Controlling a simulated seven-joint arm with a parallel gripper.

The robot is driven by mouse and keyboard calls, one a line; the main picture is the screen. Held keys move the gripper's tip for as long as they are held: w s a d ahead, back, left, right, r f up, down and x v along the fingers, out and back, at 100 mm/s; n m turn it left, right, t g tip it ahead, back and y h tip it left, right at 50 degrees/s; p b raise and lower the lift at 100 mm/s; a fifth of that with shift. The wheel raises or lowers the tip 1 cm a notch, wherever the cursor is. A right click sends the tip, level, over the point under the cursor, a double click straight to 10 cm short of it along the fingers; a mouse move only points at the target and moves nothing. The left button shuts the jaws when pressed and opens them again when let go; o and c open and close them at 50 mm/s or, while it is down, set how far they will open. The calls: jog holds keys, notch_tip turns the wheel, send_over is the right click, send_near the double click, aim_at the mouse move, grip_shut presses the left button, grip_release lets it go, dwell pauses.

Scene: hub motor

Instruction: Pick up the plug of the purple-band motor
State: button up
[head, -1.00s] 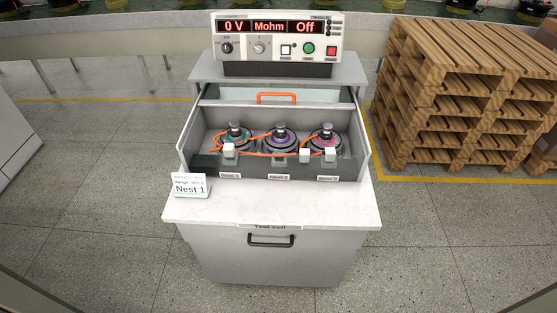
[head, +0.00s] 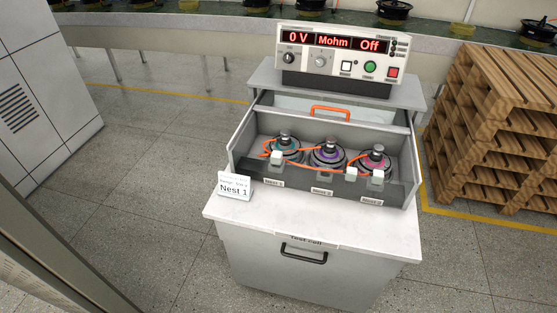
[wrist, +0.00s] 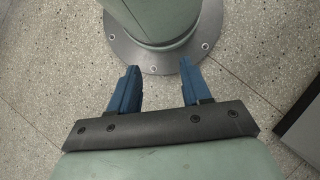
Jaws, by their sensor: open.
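The purple-band motor (head: 328,154) sits in the middle of three motors in the open drawer in the head view. Three white plugs rest along the drawer's front: a left plug (head: 277,159), a middle plug (head: 351,174) and a right plug (head: 378,177). Orange cables run among the motors and plugs. The middle plug lies just right of the purple-band motor, but I cannot tell for sure which cable joins which plug. My gripper (wrist: 159,67) shows only in the wrist view. Its two blue fingers are apart with nothing between them, above the floor, away from the drawer.
A teal-band motor (head: 285,146) and a pink-band motor (head: 375,160) flank the purple one. A tester (head: 337,57) reads 0 V, Off. A "Nest 1" card (head: 235,187) stands at the left front. Pallets (head: 500,130) stand right.

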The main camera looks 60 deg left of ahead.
jog(key=o, duration=0.3)
